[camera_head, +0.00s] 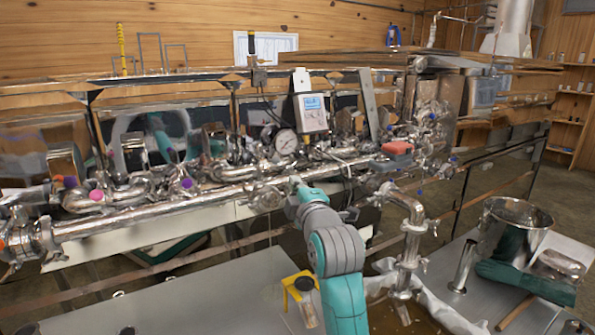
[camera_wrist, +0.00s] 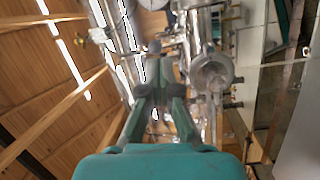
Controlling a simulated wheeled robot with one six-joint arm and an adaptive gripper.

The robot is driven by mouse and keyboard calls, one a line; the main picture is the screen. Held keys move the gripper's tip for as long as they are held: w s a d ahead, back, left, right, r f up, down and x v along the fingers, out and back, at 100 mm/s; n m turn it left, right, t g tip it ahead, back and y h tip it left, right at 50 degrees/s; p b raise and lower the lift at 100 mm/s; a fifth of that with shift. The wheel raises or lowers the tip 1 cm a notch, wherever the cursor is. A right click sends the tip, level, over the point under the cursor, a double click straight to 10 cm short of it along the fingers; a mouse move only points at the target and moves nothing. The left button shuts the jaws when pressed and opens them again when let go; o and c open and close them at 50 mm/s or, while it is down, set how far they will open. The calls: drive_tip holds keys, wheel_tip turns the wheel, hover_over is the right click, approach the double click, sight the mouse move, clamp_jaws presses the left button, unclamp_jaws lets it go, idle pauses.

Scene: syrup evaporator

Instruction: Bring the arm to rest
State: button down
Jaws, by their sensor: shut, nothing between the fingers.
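My teal and grey arm rises from the bottom middle of the head view to the steel pipework of the evaporator (camera_head: 130,215). My gripper (camera_head: 295,183) is at its far end, in front of the long horizontal pipe. In the wrist view my gripper (camera_wrist: 160,70) is shut, with nothing visible between its fingers. Pipes and a round steel fitting (camera_wrist: 211,73) show just beyond and right of the fingertips. I cannot tell whether the fingertips touch any pipe.
A pressure gauge (camera_head: 286,141) and a digital controller (camera_head: 311,112) stand above the pipe. An upright valve pipe (camera_head: 411,240) is close right of my arm. A yellow-topped piece (camera_head: 299,284) is on the bench beside it. A steel pot (camera_head: 512,232) and green gloves (camera_head: 525,281) are at right.

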drive_tip(key=s+d+f+m+h, duration=0.1)
drive_tip(key=s+d+f+m, duration=0.2)
drive_tip(key=f, duration=0.7)
drive_tip(key=s+d+f+m+h, duration=0.1)
drive_tip(key=s+d+f+m, duration=0.3)
drive_tip(key=f, duration=0.7)
drive_tip(key=s+d+f+m+g+h, duration=0.1)
drive_tip(key=s+d+f, duration=0.2)
drive_tip(key=s+f, duration=0.45)
drive_tip(key=s+d+f+m, duration=0.1)
drive_tip(key=s+d+f, duration=0.1)
drive_tip(key=s+f, duration=0.55)
drive_tip(key=s+d+f+m, duration=0.1)
drive_tip(key=s+d+f, duration=0.1)
drive_tip(key=s, duration=0.4)
drive_tip(key=s+d+f+m, duration=0.1)
drive_tip(key=s+m, duration=0.1)
drive_tip(key=s, duration=0.5)
drive_tip(key=s+d+r+m, duration=0.1)
drive_tip(key=s+m, duration=0.1)
drive_tip(key=s, duration=0.6)
drive_tip(key=s+d+r+m+g+h, duration=0.1)
drive_tip(key=s+m, duration=0.1)
drive_tip(key=s, duration=0.7)
drive_tip(key=s+d+r+m+g+h, duration=0.1)
drive_tip(key=s+d+m, duration=0.1)
drive_tip(key=s, duration=0.7)
drive_tip(key=shift+s+r+m, duration=0.2)
drive_tip(key=shift+r+m, duration=0.15)
drive_tip(key=shift+m, duration=0.15)
